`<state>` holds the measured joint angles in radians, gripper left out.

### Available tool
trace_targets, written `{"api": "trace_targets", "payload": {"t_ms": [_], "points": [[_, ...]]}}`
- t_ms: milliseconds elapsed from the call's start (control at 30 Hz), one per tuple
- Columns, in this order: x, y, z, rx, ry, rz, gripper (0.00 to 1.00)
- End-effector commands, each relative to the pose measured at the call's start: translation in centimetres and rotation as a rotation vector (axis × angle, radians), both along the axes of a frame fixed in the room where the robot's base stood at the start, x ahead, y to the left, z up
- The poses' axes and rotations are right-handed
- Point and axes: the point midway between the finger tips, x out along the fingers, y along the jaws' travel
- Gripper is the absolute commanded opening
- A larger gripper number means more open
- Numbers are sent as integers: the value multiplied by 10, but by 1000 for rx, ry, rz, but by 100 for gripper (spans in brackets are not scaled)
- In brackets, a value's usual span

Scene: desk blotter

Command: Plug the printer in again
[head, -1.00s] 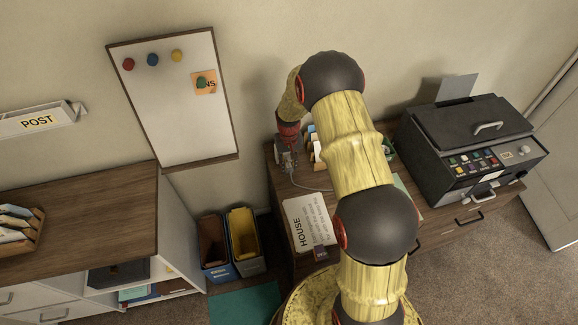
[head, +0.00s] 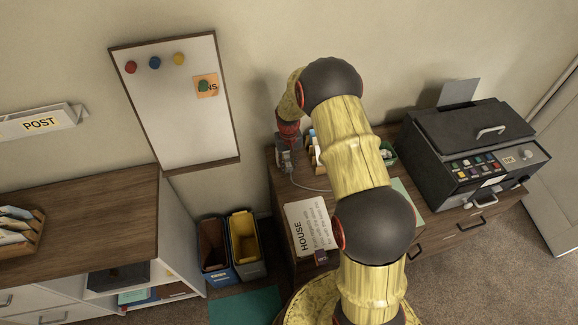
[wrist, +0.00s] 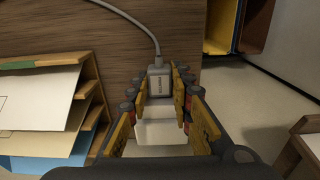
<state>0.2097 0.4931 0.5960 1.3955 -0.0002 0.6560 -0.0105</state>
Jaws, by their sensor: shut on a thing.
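The printer (head: 465,138), dark with a sheet standing at its back, sits on the wooden desk at the right in the head view. My gripper (head: 285,161) is at the desk's left end, close to the wall. In the wrist view my gripper (wrist: 158,103) is shut on a grey plug (wrist: 160,82) with a small label I cannot read. A grey cable (wrist: 124,15) leads away from the plug; it also shows in the head view (head: 308,187). Pale blocky surfaces show between the fingers below the plug; I cannot tell whether they are a socket. No printer socket is clearly visible.
A white HOUSE card (head: 311,226) lies on the desk near the cable. A wooden letter rack (wrist: 92,92) with envelopes stands close beside my gripper. Blue and yellow bins (head: 243,231) stand on the floor left of the desk. A whiteboard (head: 180,115) hangs above.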

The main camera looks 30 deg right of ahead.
Motion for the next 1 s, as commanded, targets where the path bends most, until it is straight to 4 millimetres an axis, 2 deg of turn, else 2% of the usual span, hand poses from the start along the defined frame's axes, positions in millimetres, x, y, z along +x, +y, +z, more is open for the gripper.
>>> {"api": "trace_targets", "payload": {"t_ms": [100, 133, 500, 833, 1000], "points": [[2, 0, -1, 0, 0, 0, 0], [3, -1, -1, 0, 0, 0, 22], [4, 0, 0, -1, -3, 0, 43], [5, 0, 3, 0, -7, 0, 43], [6, -1, 20, -1, -10, 0, 43]]}}
